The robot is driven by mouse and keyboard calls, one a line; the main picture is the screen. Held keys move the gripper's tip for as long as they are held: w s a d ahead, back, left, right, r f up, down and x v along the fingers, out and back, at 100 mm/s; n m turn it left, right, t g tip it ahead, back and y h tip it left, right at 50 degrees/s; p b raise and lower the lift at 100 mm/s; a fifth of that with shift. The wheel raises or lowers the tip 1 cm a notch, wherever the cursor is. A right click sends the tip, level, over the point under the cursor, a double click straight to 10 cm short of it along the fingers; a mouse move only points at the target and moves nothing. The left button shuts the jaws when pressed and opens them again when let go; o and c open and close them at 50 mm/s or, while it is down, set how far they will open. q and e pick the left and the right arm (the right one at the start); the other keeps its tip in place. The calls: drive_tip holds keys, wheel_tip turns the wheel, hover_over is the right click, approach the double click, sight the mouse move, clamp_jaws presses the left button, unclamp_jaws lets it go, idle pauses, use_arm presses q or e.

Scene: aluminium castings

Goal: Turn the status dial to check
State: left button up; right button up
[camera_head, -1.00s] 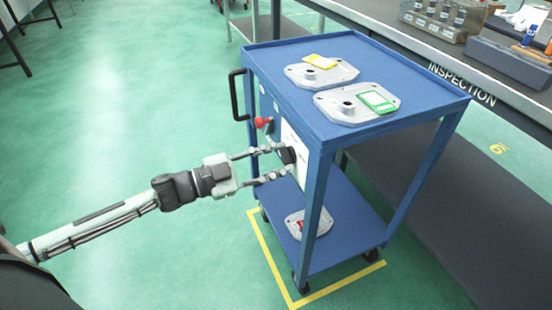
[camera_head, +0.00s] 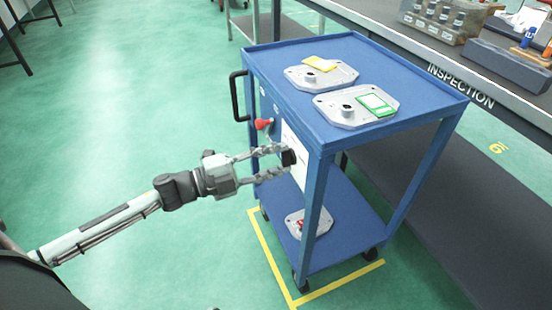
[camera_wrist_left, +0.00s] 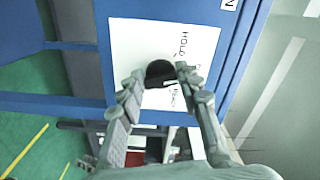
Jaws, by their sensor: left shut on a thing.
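The status dial (camera_head: 289,157) is a black knob on a white label plate (camera_head: 297,171) on the blue trolley's near side. My left gripper (camera_head: 284,160) comes in from the left and is shut on the dial, one finger on each side. In the left wrist view the dial (camera_wrist_left: 160,72) sits between the fingertips. The word HOLD shows on the plate (camera_wrist_left: 130,42) above and right of the dial. Another word is partly hidden by the right finger, and I cannot read where the dial points. My right gripper is not in view.
A red knob (camera_head: 263,124) and a black handle (camera_head: 238,95) are left of the plate on the trolley (camera_head: 290,72). Castings with yellow (camera_head: 320,63) and green (camera_head: 375,104) tags lie on top. The inspection bench (camera_head: 400,45) stands behind; open floor is left.

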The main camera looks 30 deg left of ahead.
use_arm(q)
drive_tip(key=shift+m, duration=1.7)
drive_tip(key=o, duration=1.2)
drive_tip(key=shift+r, duration=0.1)
drive_tip(key=shift+c, duration=0.2)
drive_tip(key=v, duration=1.2)
